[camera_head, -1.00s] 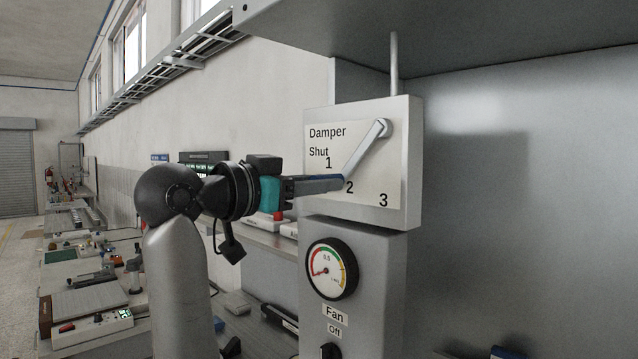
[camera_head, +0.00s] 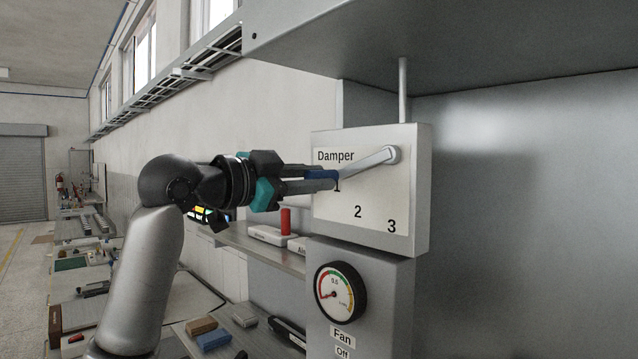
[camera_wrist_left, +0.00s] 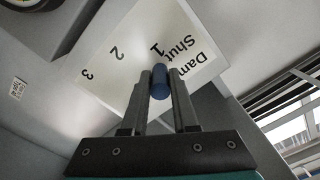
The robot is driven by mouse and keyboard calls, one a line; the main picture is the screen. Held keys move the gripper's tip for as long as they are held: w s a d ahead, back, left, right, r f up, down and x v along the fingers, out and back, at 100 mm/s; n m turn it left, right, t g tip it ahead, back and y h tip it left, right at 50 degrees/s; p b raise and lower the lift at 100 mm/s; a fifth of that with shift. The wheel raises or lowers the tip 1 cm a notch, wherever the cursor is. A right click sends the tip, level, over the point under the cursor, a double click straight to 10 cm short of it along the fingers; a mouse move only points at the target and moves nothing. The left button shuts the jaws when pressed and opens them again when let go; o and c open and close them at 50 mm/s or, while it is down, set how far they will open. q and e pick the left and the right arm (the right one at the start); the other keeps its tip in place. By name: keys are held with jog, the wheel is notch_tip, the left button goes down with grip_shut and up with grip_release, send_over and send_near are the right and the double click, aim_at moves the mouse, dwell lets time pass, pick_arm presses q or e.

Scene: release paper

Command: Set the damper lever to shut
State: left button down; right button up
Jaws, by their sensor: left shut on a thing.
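The damper panel (camera_head: 400,222) is a grey box with a white label marked Damper, Shut, 1, 2 and 3. Its silver lever (camera_head: 372,161) pivots at the upper right and slants down to the left, its end between the word Damper and the 1. My left gripper (camera_head: 325,177) is shut on the lever's blue end, just above the 1. The arm and lever cover the word Shut in the head view. In the left wrist view the blue lever end (camera_wrist_left: 160,84) sits between both fingers, close to the 1 and Shut. My right gripper is not in view.
A round gauge (camera_head: 340,292) and a Fan label (camera_head: 342,335) are on the column below the panel. A grey hood (camera_head: 450,45) overhangs above. A shelf (camera_head: 265,250) with small boxes and a red item lies behind the arm.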

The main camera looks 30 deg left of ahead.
pick_arm(q)
jog(key=shift+a+r+m+p, duration=0.15)
jog(key=shift+r+m+p, duration=0.6)
jog(key=shift+r+m, duration=0.2)
jog(key=shift+a+r+m+p, duration=0.15)
jog(key=shift+r+m+p, duration=0.55)
jog(key=shift+r+m, duration=0.25)
jog(key=c, duration=0.7)
grip_release()
jog(key=shift+f, duration=0.1)
jog(key=shift+s+a, duration=0.1)
jog(key=shift+s, duration=0.1)
jog(key=shift+b+v, duration=3.65)
jog(key=shift+v, duration=3.7)
